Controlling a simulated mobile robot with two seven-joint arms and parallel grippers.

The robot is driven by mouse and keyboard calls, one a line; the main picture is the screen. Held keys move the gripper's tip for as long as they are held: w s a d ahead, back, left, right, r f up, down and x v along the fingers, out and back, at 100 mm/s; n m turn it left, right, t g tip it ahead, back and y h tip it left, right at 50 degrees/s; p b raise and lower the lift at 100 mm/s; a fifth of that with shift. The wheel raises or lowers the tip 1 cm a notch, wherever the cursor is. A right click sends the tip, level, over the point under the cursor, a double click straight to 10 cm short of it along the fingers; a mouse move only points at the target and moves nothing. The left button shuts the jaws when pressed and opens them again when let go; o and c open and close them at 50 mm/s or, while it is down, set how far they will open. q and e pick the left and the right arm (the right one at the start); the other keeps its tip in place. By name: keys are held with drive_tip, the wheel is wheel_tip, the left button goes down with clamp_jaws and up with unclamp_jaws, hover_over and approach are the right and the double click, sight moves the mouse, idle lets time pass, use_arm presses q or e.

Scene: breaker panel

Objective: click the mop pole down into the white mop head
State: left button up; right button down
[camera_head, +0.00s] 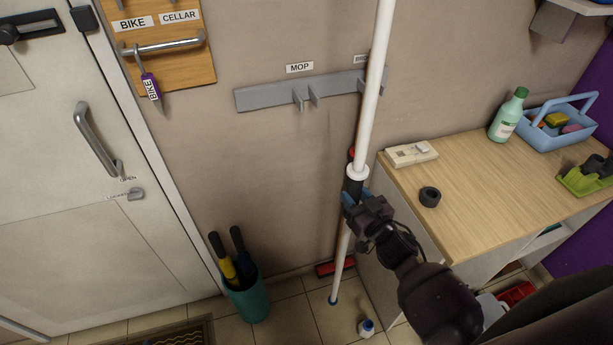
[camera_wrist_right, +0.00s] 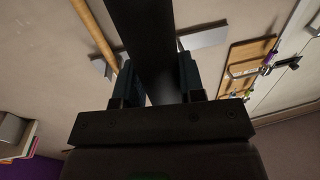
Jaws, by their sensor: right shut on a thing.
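The mop pole (camera_head: 373,95) is long and white, with a white collar and a black grip section, and stands slightly tilted. My right gripper (camera_head: 354,200) is shut on its black section. In the right wrist view the dark pole section (camera_wrist_right: 148,45) runs between the fingers of my right gripper (camera_wrist_right: 152,92). The pole's lower end has a blue tip (camera_head: 333,300) close above or at the tiled floor; I cannot tell whether it touches. A small white and blue thing (camera_head: 366,328) stands on the floor to its right; I cannot tell whether it is the mop head. My left gripper is not in view.
A red broom (camera_head: 335,267) leans on the wall behind the pole. A grey rack (camera_head: 270,97) labelled MOP is on the wall. A teal bin (camera_head: 249,300) with umbrellas stands left. A wooden-topped desk (camera_head: 470,190) stands right, close to my right arm. A dark mat lies at lower left.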

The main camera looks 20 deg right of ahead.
drive_tip(key=s+d+p, duration=0.1)
drive_tip(key=s+d, duration=0.6)
drive_tip(key=d, duration=0.2)
drive_tip(key=shift+s+d, duration=0.2)
idle(0.9)
drive_tip(key=s+d, duration=0.3)
drive_tip(key=d, duration=0.1)
drive_tip(key=shift+s+d, duration=0.4)
idle(0.5)
